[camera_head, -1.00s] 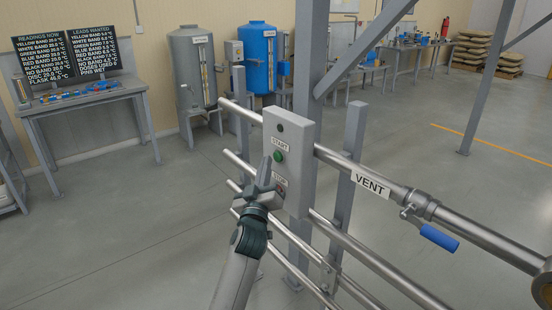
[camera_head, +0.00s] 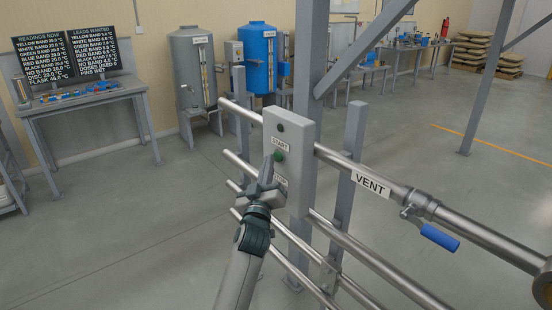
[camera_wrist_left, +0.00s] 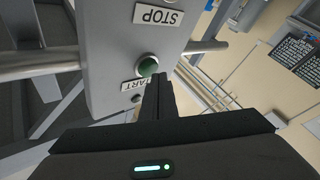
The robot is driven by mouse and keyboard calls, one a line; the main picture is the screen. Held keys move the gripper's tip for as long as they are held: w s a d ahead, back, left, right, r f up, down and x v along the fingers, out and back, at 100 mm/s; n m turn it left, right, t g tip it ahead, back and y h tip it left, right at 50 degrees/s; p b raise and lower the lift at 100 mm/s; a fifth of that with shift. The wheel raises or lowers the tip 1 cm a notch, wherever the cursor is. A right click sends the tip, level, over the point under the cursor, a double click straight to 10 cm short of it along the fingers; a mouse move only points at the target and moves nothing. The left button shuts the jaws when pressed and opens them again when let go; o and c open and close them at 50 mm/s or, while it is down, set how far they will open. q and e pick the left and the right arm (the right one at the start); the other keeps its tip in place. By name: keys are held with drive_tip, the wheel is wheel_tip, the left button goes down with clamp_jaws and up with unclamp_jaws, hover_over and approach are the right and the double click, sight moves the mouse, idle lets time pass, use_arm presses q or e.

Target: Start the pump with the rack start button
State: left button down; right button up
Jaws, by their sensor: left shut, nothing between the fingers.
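The grey control box (camera_head: 298,135) is fixed to the pipe rack and carries a START label (camera_head: 280,145) above a round green button (camera_head: 279,156). A STOP label below is partly covered by my left gripper (camera_head: 267,166). The gripper is shut and empty, its fingertips just left of the green button in the head view. In the left wrist view the green button (camera_wrist_left: 148,66) appears right by the closed fingertips (camera_wrist_left: 159,80), slightly left of them. I cannot tell whether they touch it. The START label (camera_wrist_left: 146,79) and STOP label (camera_wrist_left: 158,16) appear upside down there.
Steel pipes (camera_head: 395,275) of the rack run beside and below the box. A VENT pipe with a blue-handled valve (camera_head: 439,238) extends right. A grey post (camera_head: 308,60) rises behind the box. A bench with screens (camera_head: 70,58) and tanks (camera_head: 263,60) stand behind.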

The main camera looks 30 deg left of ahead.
use_arm(q)
drive_tip(key=shift+w+d, duration=0.2)
drive_tip(key=shift+w, duration=0.25)
idle(0.7)
drive_tip(key=shift+s, duration=0.15)
idle(0.5)
drive_tip(key=shift+s+a, duration=0.35)
drive_tip(key=shift+s, duration=0.3)
drive_tip(key=shift+s+p, duration=0.15)
drive_tip(key=shift+p, duration=0.15)
drive_tip(key=s, duration=0.1)
drive_tip(key=s+a+p, duration=0.1)
drive_tip(key=s, duration=0.1)
drive_tip(key=s+a, duration=0.1)
drive_tip(key=shift+s+p, duration=0.2)
drive_tip(key=shift+p, duration=0.2)
drive_tip(key=shift+f, duration=0.1)
